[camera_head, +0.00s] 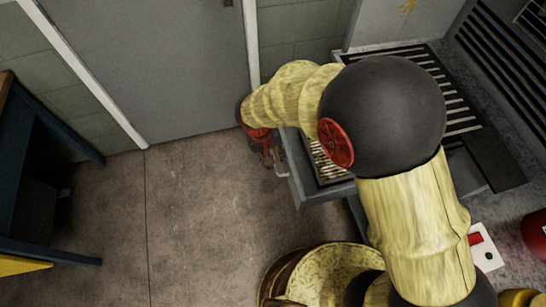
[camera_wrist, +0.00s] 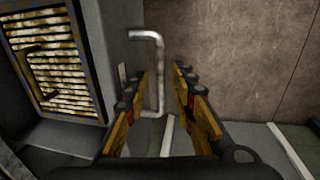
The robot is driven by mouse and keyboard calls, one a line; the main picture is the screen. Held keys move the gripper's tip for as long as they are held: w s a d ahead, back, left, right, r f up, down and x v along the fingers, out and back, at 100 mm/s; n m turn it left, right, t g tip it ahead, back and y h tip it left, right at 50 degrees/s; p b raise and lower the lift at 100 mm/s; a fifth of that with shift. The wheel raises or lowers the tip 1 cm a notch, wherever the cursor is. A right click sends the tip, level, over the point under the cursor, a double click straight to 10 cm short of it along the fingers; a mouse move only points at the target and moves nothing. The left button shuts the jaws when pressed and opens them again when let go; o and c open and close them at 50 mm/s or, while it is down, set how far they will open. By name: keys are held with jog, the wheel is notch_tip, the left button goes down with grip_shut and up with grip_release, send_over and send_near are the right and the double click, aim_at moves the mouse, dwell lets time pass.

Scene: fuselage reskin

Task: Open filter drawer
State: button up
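The filter drawer (camera_head: 296,188) is a grey metal tray sticking out from the bench at the centre of the head view, with a dirty slatted filter (camera_head: 326,166) in it. The filter also shows at the left of the wrist view (camera_wrist: 58,62), with a dark handle on it. A bent silver bar handle (camera_wrist: 159,62) stands out from the drawer's grey front. It shows small in the head view (camera_head: 281,168). My gripper (camera_wrist: 155,85) is open at the handle, one finger on each side in the picture. I cannot tell whether either finger touches the bar.
A slatted grey bench (camera_head: 455,105) stands behind my arm. A grey door (camera_head: 160,65) is in the far wall. A dark blue table (camera_head: 30,150) is at the left. The concrete floor (camera_head: 200,215) between them is clear. A red round object (camera_head: 535,235) is at the right.

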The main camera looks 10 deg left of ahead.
notch_tip(320, 180, up, 12)
jog(key=a, duration=0.2)
jog(key=shift+s, duration=0.4)
jog(key=shift+f, duration=0.15)
dwell(0.6)
jog(key=s+d+r+m+t, duration=0.1)
jog(key=s+d+r, duration=0.2)
jog(key=d+r, duration=0.3)
jog(key=s+d+r+m+t+y, duration=0.1)
jog(key=s+d+r, duration=0.3)
jog(key=d, duration=0.8)
jog(key=s+d+r+m+t+y, duration=0.1)
jog(key=s+d+r, duration=0.3)
jog(key=d+r, duration=0.4)
jog(key=shift+s+d+r+m+t, duration=0.25)
jog(key=shift+d+m+t, duration=0.55)
jog(key=shift+d+t, duration=0.1)
